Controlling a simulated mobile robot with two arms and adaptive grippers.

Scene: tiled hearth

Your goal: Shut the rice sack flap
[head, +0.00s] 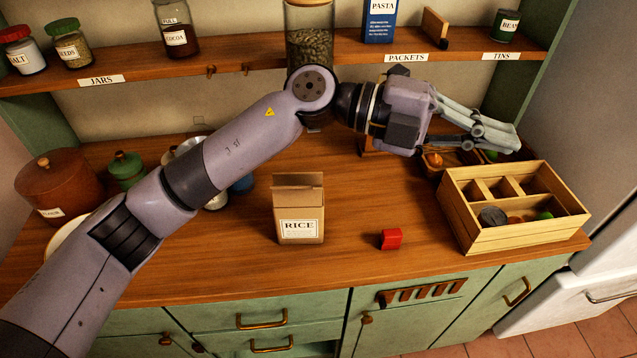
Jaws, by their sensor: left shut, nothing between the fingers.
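The rice sack (300,228) is a brown paper block with a white RICE label, upright near the middle of the wooden counter. My left arm crosses above and behind the sack from the left. My left gripper (512,146) is shut and empty, well to the right of the sack and apart from it, above the back right of the counter. My right gripper is not in view.
A red block (391,239) lies right of the sack. A wooden crate (525,235) with compartments stands at the right, with a smaller tray behind it partly hidden by my gripper. Canisters (57,182) crowd the left. A shelf (230,70) with jars and packets runs above. The front middle counter is clear.

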